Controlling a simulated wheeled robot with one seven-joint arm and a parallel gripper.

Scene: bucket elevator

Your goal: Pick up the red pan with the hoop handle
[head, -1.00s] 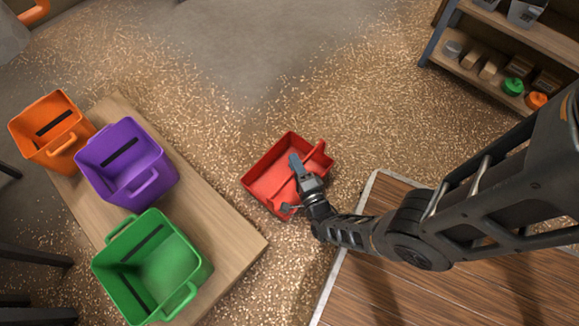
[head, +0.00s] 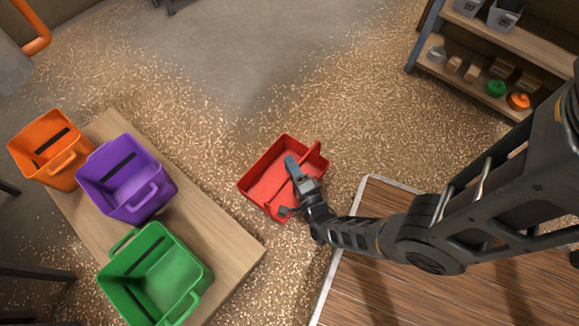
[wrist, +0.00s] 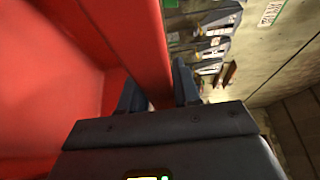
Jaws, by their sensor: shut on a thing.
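The red pan (head: 268,182) is a square, open, empty tray over the grain-strewn floor, between the bench and the wooden platform. A raised red bar, seemingly the hoop handle (head: 313,156), runs along its right side. My gripper (head: 290,187) is over the right part of the pan. In the wrist view, my gripper (wrist: 157,92) is shut on an upright red strip of the pan (wrist: 150,45), with one finger on each side. My gripper hides part of the strip in the head view. I cannot tell whether the pan touches the floor.
A bench (head: 225,245) at left holds orange (head: 48,150), purple (head: 125,180) and green (head: 155,280) buckets. A plank platform (head: 400,295) lies at lower right. A shelf (head: 500,55) with small items stands at upper right. Open floor lies beyond the pan.

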